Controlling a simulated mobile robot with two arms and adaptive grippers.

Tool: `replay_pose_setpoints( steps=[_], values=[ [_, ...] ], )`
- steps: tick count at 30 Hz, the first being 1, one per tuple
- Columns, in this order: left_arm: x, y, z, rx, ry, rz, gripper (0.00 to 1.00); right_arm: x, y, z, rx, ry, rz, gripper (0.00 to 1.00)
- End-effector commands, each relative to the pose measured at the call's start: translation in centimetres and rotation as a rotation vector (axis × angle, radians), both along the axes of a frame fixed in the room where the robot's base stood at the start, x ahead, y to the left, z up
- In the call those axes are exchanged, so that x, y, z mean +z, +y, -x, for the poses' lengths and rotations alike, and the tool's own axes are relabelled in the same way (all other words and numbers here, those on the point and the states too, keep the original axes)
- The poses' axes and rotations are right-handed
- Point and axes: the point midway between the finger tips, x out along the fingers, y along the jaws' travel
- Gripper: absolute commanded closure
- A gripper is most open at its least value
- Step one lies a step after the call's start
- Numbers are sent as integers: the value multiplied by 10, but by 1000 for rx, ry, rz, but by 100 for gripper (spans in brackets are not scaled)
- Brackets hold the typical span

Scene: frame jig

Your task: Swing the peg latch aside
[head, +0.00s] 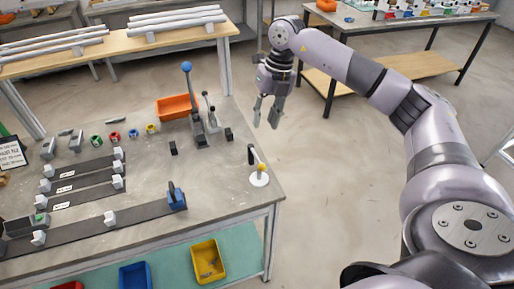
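My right gripper (267,112) hangs fingers down over the floor, just past the right edge of the grey workbench (150,240). Its two fingers are apart with nothing between them. On the bench's right side, nearer than the gripper, a white round base (259,181) carries a yellow part (262,168) and an upright black arm (251,155). This may be the peg latch, but its small size leaves that unsure. The gripper is clear of it. My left gripper is not in view.
A lever with a blue ball (187,67) stands beside an orange bin (177,107). A blue clamp (177,195) sits at the end of the front dark rail (135,212). White bars lie on a rear table (120,44). Open floor lies right of the bench.

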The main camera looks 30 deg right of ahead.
Motion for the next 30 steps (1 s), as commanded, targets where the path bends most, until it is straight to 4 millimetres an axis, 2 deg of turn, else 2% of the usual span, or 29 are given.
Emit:
replay_pose_setpoints(
  steps=[9, 15, 21, 30],
  values=[
    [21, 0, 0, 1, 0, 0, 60, -67, 14, -2, 3, 4, -2, 71],
    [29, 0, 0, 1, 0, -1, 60, -101, 21, -4, 3, 2, -2, 71],
    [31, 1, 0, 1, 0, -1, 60, -117, 23, -6, 2, 0, -2, 71],
    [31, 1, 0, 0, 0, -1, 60, -119, 24, -6, 2, -1, -2, 71]
  ],
)
